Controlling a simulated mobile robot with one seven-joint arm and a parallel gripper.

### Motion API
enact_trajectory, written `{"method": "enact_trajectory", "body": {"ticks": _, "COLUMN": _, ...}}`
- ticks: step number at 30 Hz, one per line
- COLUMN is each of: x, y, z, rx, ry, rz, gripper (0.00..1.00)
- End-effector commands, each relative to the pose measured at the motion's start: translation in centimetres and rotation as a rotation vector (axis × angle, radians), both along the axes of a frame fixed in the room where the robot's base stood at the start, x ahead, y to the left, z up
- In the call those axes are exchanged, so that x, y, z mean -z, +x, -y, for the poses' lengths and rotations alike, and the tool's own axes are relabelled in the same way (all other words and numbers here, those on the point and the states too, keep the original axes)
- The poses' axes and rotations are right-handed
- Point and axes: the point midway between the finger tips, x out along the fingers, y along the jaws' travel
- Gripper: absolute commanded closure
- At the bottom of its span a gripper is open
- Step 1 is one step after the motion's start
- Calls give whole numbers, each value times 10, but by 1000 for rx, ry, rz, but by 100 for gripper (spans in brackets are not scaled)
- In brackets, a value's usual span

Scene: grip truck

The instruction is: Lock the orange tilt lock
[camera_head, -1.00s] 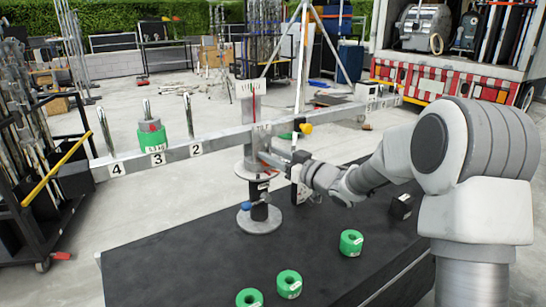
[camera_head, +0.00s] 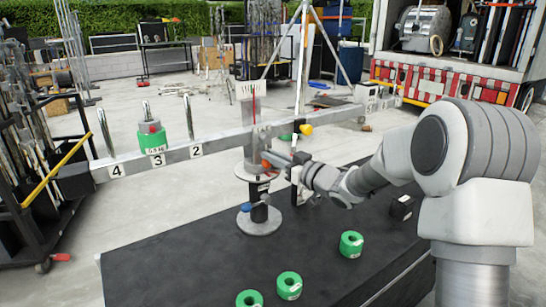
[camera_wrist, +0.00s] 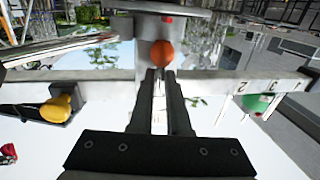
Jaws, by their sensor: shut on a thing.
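The orange tilt lock (camera_head: 266,164) shows as a small knob on the front of the balance stand. In the wrist view the orange knob (camera_wrist: 161,52) sits at my fingertips. My gripper (camera_wrist: 159,73) is shut on it, with only a narrow gap between the dark fingers. In the head view my gripper (camera_head: 294,160) reaches in from the right. The long grey beam (camera_head: 224,143) crosses the stand close to my gripper. The knob's far side is hidden.
A green weight (camera_head: 152,138) sits on peg 3 of the beam. A yellow knob (camera_head: 306,130) is right of the stand, near my gripper. Several green weights, such as one (camera_head: 351,244), lie on the black table (camera_head: 180,264). The table's left front is clear.

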Motion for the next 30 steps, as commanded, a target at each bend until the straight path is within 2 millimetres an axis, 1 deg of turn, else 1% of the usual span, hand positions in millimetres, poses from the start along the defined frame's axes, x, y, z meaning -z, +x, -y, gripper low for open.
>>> {"method": "enact_trajectory", "body": {"ticks": 30, "x": 0, "y": -1, "z": -1, "rx": 0, "ry": 20, "rz": -18, "gripper": 100}}
